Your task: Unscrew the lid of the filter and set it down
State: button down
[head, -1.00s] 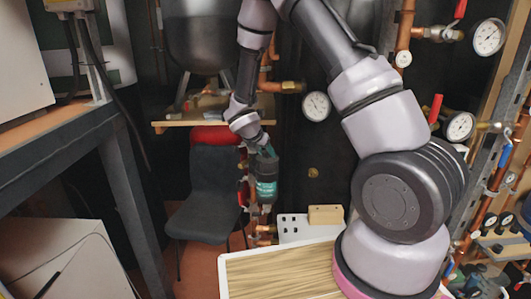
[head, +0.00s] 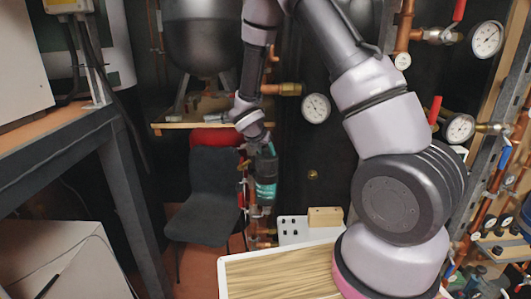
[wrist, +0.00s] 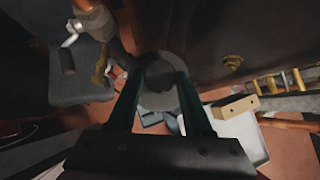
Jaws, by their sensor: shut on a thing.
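The filter (head: 266,190) is a dark upright canister with a teal band, standing among the copper pipes to the right of the chair. My gripper (head: 264,154) points down at its top from above. In the wrist view, the fingers of my gripper (wrist: 160,82) lie on both sides of a dark round knob on the lid (wrist: 158,99) of the filter and are shut on it. The lid is grey and round from above and still appears to sit on the filter. My wrist and fingers hide part of the filter's top in the head view.
A dark chair (head: 207,195) stands left of the filter. Pipes and gauges (head: 316,107) crowd the wall.

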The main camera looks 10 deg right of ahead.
aim_at(265, 151)
jog(key=shift+r, duration=0.1)
jog(key=shift+r, duration=2.2)
